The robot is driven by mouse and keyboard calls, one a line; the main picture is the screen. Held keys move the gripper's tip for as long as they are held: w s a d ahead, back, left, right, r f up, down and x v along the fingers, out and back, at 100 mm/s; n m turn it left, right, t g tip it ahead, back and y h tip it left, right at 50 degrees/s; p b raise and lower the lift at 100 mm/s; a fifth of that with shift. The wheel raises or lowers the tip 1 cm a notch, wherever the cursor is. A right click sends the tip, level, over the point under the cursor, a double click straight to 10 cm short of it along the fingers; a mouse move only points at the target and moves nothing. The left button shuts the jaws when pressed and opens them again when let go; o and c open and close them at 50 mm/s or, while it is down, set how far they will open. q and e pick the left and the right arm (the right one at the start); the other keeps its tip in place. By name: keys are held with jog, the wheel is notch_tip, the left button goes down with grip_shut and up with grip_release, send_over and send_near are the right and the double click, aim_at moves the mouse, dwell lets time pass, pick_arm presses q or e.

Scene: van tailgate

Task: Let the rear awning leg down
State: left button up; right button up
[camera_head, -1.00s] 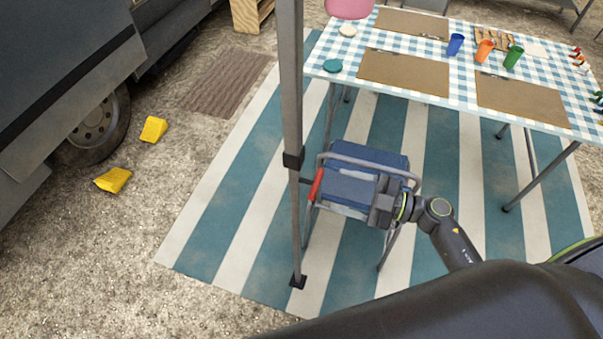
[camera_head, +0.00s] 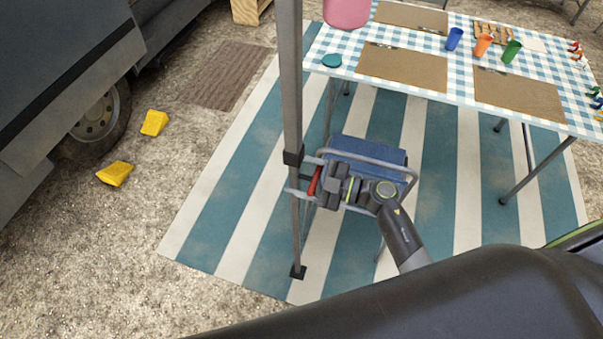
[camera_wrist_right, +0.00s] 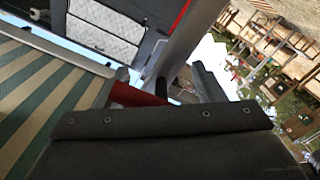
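The awning leg (camera_head: 291,100) is a grey upright pole with a black collar (camera_head: 293,156) partway down and a black foot (camera_head: 298,272) over the striped mat. A red lever (camera_head: 314,182) sits beside the leg just below the collar. My right gripper (camera_head: 305,177) is open at the lever, its fingers pointing left towards the leg, one above and one below the lever. In the right wrist view the red lever (camera_wrist_right: 135,95) shows between the spread fingers, with the leg (camera_wrist_right: 192,42) beyond. I cannot tell whether a finger touches it. My left gripper is not in view.
A blue folding chair (camera_head: 375,151) stands right behind the gripper. A table with a checked cloth (camera_head: 455,72) is beyond it. The van wheel (camera_head: 98,120) and yellow chocks (camera_head: 154,122) are at the left. The striped mat (camera_head: 235,215) is clear left of the leg.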

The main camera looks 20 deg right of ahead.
aim_at(299, 200)
jog(key=c, duration=1.1)
notch_tip(299, 200, down, 12)
jog(key=b, duration=0.7)
jog(key=shift+s, duration=0.1)
jog(key=o, duration=1.2)
jog(key=b+v, duration=0.3)
jog(key=v, duration=1.4)
jog(key=shift+s+d+b, duration=0.15)
jog(key=shift+d+b, duration=0.05)
jog(key=shift+b, duration=0.15)
